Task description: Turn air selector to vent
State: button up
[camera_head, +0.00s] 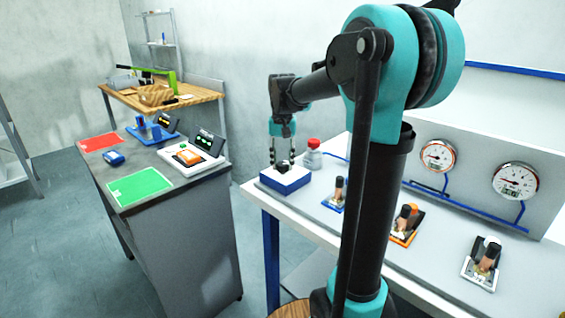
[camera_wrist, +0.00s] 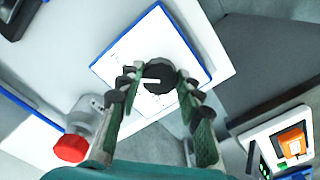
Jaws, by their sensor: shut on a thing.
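The air selector (camera_head: 297,183) is a white-topped box with blue sides at the left end of the white bench, and its white plate (camera_wrist: 122,62) shows in the wrist view. Its round black knob (camera_wrist: 160,74) carries a white pointer mark, which points left in the wrist view. My gripper (camera_head: 282,162) reaches down from above, with one finger on each side of the knob, shut on it. The lettering on the plate is too small to read, so I cannot tell which position is marked vent.
A red-capped button post (camera_head: 313,155) stands close behind the selector. Several small levers (camera_head: 405,224) and gauges (camera_head: 437,155) are further right. A grey table (camera_head: 165,215) with red and green mats (camera_head: 139,186) stands to the left across a gap.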

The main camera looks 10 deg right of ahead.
aim_at(283, 164)
jog(key=shift+m, duration=0.4)
jog(key=o, duration=1.1)
jog(key=shift+o, duration=0.2)
notch_tip(283, 164, up, 12)
